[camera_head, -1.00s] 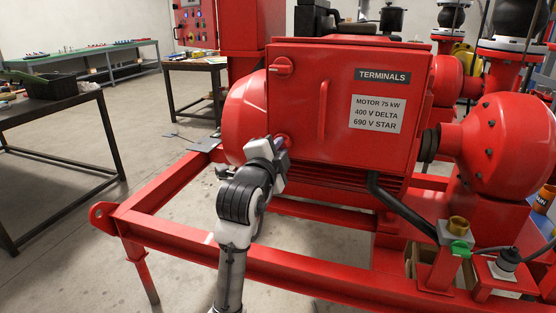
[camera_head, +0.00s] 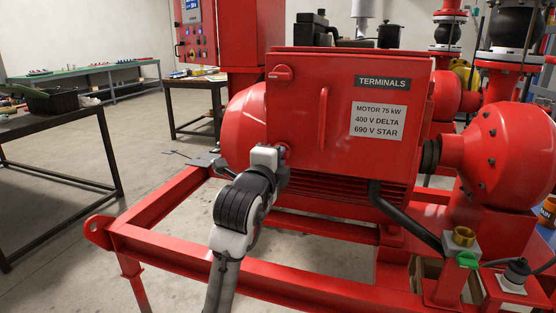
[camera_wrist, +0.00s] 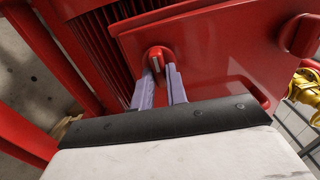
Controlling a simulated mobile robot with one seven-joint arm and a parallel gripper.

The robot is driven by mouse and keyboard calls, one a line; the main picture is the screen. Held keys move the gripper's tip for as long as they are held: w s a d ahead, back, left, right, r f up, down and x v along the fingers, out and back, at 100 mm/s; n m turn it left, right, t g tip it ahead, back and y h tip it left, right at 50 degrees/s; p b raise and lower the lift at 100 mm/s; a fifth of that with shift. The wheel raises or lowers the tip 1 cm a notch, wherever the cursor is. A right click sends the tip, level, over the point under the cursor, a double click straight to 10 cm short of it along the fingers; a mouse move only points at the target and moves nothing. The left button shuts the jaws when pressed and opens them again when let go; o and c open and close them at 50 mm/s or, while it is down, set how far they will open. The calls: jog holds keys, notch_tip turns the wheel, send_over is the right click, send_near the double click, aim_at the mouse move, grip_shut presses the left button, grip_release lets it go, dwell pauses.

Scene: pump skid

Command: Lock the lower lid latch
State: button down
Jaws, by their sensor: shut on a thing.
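The red terminal box lid (camera_head: 340,128) faces me and bears a TERMINALS label, a rating plate and a vertical handle (camera_head: 323,118). The upper latch (camera_head: 282,73) is a red knob at the lid's top left, its bar lying roughly level. The lower latch (camera_wrist: 157,57) is a red knob near the lid's lower left corner. In the wrist view my gripper (camera_wrist: 165,75) has its two grey fingers on either side of this knob, shut on it. In the head view my wrist (camera_head: 265,160) hides most of the lower latch.
The red skid frame (camera_head: 290,278) runs below and in front of the motor. A black pipe (camera_head: 405,218) drops from the box's lower right. A dark table (camera_head: 60,120) is at the left.

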jog(key=c, duration=1.4)
grip_release()
jog(key=b+v, duration=0.1)
jog(key=v, duration=1.2)
jog(key=shift+s, duration=0.35)
jog(key=shift+a, duration=0.1)
